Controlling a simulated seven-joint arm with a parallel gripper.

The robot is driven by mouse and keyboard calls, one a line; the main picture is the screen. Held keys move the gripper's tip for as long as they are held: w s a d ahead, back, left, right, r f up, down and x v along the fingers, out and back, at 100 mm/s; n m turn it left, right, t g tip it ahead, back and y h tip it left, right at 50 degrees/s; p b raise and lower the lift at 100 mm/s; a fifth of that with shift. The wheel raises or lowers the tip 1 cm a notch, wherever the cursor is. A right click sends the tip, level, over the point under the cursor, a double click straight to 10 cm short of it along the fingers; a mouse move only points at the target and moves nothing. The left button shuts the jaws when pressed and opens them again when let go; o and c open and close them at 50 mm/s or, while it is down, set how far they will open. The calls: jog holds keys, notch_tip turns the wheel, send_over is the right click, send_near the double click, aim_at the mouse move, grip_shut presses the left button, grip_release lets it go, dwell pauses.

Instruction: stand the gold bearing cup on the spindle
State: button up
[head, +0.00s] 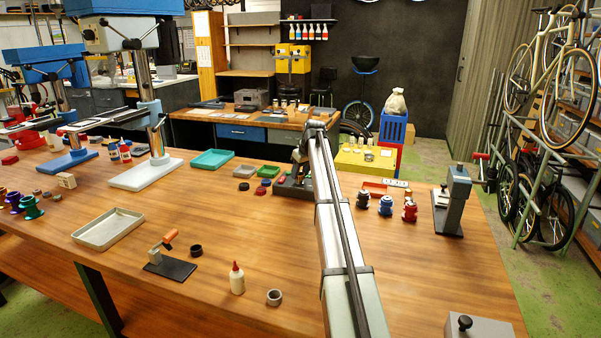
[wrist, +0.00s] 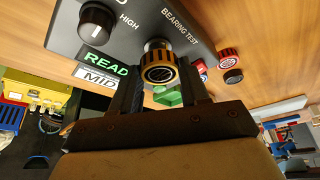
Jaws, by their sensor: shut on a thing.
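The gold bearing cup (wrist: 158,73) shows in the wrist view as a ridged gold ring with a dark middle. My gripper (wrist: 159,78) is shut on it, with one finger on each side. The silver spindle (wrist: 156,44) of the dark grey bearing test unit (wrist: 205,22) shows just beyond the cup's edge. The cup overlaps it in the picture; I cannot tell whether they touch. In the head view my arm covers most of the test unit (head: 290,187), and the cup does not show clearly.
A red cup (wrist: 228,57) and a dark ring (wrist: 233,76) lie beside the unit. A green tray (wrist: 168,98) is near.

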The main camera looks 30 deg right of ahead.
jog(key=shift+f, duration=0.15)
jog(key=o, duration=1)
jog(key=shift+o, duration=0.2)
jog(key=v, duration=1.2)
jog(key=shift+w, duration=0.1)
